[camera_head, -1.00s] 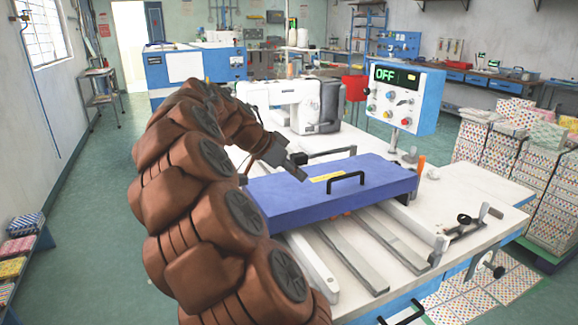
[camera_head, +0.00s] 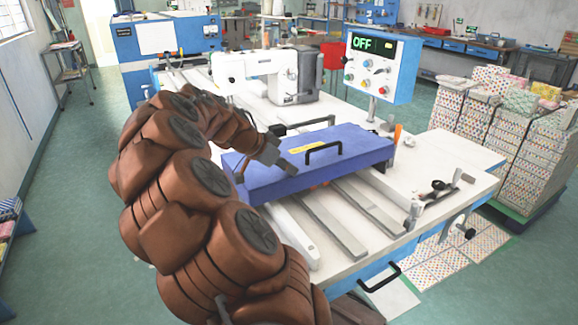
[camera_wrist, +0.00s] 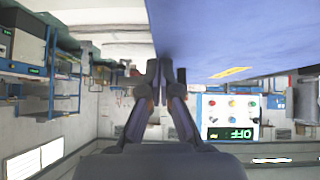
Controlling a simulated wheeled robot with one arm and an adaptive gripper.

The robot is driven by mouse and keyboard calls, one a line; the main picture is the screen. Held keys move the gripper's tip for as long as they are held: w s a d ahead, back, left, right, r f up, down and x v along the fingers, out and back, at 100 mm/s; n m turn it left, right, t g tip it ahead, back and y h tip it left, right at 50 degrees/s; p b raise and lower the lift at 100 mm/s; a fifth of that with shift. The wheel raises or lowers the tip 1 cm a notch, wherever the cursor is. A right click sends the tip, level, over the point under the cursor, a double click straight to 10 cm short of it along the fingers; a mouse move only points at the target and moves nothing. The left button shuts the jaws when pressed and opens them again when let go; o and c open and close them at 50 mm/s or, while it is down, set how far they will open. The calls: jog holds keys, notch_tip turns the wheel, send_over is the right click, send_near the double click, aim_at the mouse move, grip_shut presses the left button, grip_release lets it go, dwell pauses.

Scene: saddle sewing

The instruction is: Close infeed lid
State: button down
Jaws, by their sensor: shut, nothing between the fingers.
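The infeed lid (camera_head: 335,166) is a flat blue-violet cover with a black handle (camera_head: 323,150) and a yellow label on top. In the head view it lies level over the white machine table. In the wrist view the blue lid (camera_wrist: 235,35) fills the upper right. My gripper (camera_head: 284,164) is at the left part of the lid, at its top surface; whether it touches cannot be told. In the wrist view the gripper's fingers (camera_wrist: 165,72) are together beside the lid's edge, with nothing between them.
A white sewing machine (camera_head: 262,72) stands behind the lid. A control box (camera_head: 381,68) reading OFF rises at its right rear. Grey rails (camera_head: 330,225) run along the table in front. Stacked patterned boxes (camera_head: 490,130) stand at the right; open floor is at the left.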

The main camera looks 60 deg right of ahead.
jog(key=f+b, duration=0.1)
jog(key=b, duration=0.2)
jog(key=shift+f+t, duration=0.3)
jog(key=shift+f, duration=0.1)
jog(key=shift+s+a+f+b, duration=0.15)
jog(key=shift+f+b, duration=0.1)
jog(key=shift+b, duration=0.15)
jog(key=shift+f, duration=0.1)
notch_tip(320, 180, up, 5)
jog(key=shift+p, duration=0.5)
jog(key=b+v, duration=0.1)
jog(key=v, duration=0.9)
jog(key=shift+b, duration=0.3)
jog(key=shift+f, duration=0.1)
